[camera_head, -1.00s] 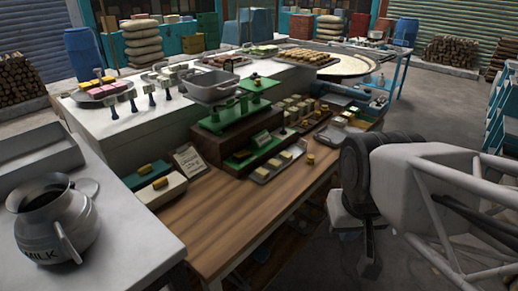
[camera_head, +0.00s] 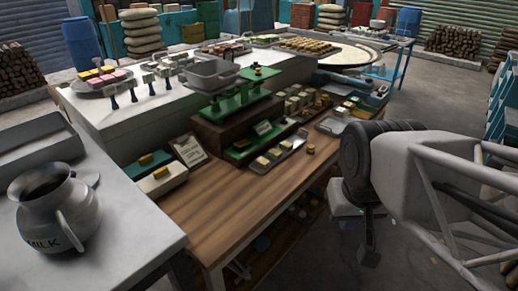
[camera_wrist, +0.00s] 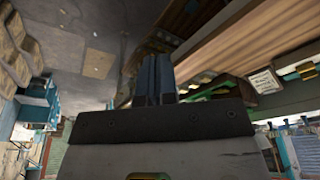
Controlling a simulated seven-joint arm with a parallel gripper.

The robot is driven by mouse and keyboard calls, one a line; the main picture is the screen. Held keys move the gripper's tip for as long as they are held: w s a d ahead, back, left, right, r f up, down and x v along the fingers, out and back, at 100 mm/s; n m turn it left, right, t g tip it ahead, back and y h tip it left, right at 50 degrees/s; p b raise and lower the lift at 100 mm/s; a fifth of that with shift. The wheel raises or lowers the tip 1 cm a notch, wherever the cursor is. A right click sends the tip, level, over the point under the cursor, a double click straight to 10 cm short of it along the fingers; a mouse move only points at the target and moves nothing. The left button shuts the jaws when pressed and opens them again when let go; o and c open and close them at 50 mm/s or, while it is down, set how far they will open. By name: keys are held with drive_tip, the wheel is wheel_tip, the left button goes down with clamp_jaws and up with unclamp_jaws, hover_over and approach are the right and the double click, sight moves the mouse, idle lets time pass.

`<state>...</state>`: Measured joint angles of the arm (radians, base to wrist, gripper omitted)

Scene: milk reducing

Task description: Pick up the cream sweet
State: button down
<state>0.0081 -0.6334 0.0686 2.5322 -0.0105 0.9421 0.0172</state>
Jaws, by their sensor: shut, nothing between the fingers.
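Small cream sweets (camera_head: 275,153) sit in a metal tray (camera_head: 292,150) on the front wooden counter in the head view. More pale and brown pieces stand in the trays behind; I cannot tell which one is the cream sweet meant. My gripper (camera_head: 368,258) hangs in front of the counter's right end, apart from the sweets and lower than the counter top. In the wrist view its fingers (camera_wrist: 159,75) are together and empty. No sweet can be clearly made out near them.
A green scale (camera_head: 232,105) with a grey pan stands behind the tray. A small sign (camera_head: 190,150) and a cream box (camera_head: 162,180) are to its left. A milk jug (camera_head: 50,215) stands at the left. The wooden counter's front (camera_head: 235,205) is clear.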

drive_tip(key=c, duration=1.8)
unclamp_jaws()
drive_tip(key=o, duration=0.8)
